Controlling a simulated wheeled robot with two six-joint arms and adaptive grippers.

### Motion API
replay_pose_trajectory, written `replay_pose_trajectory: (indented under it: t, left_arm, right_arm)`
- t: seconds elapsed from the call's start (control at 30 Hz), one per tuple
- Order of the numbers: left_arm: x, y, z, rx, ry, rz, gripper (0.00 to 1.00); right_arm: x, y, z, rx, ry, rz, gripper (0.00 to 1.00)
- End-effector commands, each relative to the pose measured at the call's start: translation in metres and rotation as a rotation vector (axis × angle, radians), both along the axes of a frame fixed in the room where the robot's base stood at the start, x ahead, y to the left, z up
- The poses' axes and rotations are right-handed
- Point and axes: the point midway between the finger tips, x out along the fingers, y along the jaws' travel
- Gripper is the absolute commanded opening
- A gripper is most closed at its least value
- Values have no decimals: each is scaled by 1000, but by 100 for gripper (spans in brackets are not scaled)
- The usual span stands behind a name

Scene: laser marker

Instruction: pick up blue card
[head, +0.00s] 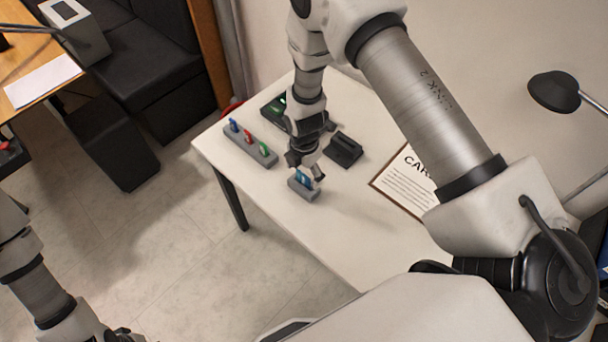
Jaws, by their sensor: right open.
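A blue card (302,176) stands upright in a small grey holder (301,190) near the front edge of the white table. My right gripper (306,165) is open and points down just above and behind the blue card. Its fingers are small in this view, and I cannot tell whether they touch the card. My left arm shows at the lower left, away from the table. Its gripper is mostly cut off by the bottom edge, and its fingers are not clear.
A grey rack (250,147) with several coloured items stands left of the holder. A black block (343,150) sits to the right. A framed sheet (405,180) lies further right, partly hidden by my right arm. The white table's (350,240) front part is clear.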

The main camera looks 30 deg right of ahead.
Motion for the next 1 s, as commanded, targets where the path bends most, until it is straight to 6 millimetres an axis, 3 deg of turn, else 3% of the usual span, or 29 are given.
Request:
replay_pose_trajectory:
  t: [0.1,0.3,0.5,1.0]
  left_arm:
    - [0,0,5,0,-1,0,40]
    - [0,0,4,0,0,-1,40]
    - [0,0,4,0,0,0,40]
    - [0,0,8,0,0,0,40]
  right_arm:
    - [0,0,-13,0,1,0,85]
    - [0,0,-16,0,0,0,85]
    - [0,0,-16,0,0,0,44]
    - [0,-1,-9,0,-1,-3,44]
